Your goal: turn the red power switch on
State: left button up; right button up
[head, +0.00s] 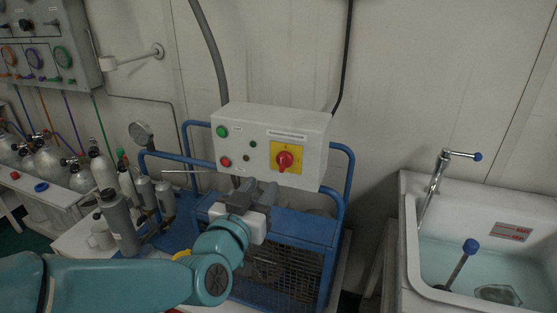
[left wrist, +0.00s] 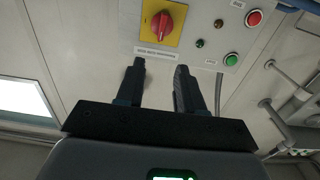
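The red power switch (head: 285,160) is a rotary knob on a yellow plate (head: 274,147), on the front of a white control box. The switch also shows in the left wrist view (left wrist: 162,24), near the top. My left gripper (head: 262,190) is just below the box front, below and a little left of the switch in the head view. In the left wrist view my left gripper (left wrist: 159,65) is open, with empty space between its two fingers. Its fingertips point at the box and are apart from the switch. My right gripper is not in view.
The white control box (head: 316,135) also carries a green button (head: 222,132) and a red button (head: 226,162). It sits on a blue-framed compressor (head: 350,180). Gas cylinders (head: 118,222) stand at left. A sink (head: 405,215) stands at right.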

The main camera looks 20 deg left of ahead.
aim_at(281, 158)
pick_arm(q)
jog(key=w+p, duration=0.1)
jog(key=w, duration=1)
jog(key=shift+w+d+p, duration=0.1)
jog(key=shift+d+p, duration=0.1)
jog(key=shift+p, duration=0.2)
jog(key=shift+w, duration=0.1)
grip_shut()
